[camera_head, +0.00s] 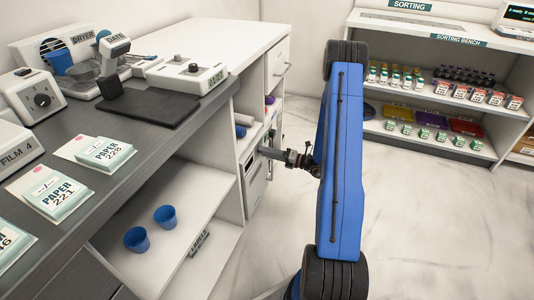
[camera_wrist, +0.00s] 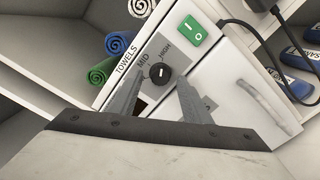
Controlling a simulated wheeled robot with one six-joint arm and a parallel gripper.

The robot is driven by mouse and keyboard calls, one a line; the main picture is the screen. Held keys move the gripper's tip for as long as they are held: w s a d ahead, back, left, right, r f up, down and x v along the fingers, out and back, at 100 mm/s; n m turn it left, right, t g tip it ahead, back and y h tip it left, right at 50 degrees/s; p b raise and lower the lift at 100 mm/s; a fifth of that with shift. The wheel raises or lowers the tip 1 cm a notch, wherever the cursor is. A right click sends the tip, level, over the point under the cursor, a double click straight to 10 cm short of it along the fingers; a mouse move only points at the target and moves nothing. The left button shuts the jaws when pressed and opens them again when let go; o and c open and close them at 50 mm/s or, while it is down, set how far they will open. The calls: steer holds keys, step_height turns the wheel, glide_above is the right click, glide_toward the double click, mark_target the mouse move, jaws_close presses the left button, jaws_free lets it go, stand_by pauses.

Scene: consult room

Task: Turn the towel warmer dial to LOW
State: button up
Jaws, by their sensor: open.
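The towel warmer is a white cabinet with a grey dial panel, a door and the label TOWELS; it shows in the wrist view (camera_wrist: 222,75) and under the white bench in the head view (camera_head: 254,186). Its black round dial (camera_wrist: 159,73) has a small white mark. MID and HIGH are readable beside it; no LOW label is visible. My gripper is open, its two grey fingers (camera_wrist: 162,84) either side of the dial in the wrist view. I cannot tell whether they touch it. In the head view my gripper (camera_head: 274,154) reaches left toward the warmer's front.
A green switch (camera_wrist: 187,31) sits above the dial. A black cable (camera_wrist: 264,47) hangs at the right, near blue slippers or similar items (camera_wrist: 301,60). The floor (camera_head: 285,225) is clear.

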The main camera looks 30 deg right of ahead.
steer(key=c, duration=1)
steer(key=n, duration=2.3)
steer(key=shift+w+d+n, duration=0.25)
steer(key=shift+d+n, duration=0.1)
steer(key=shift+n, duration=0.05)
steer(key=o, duration=1)
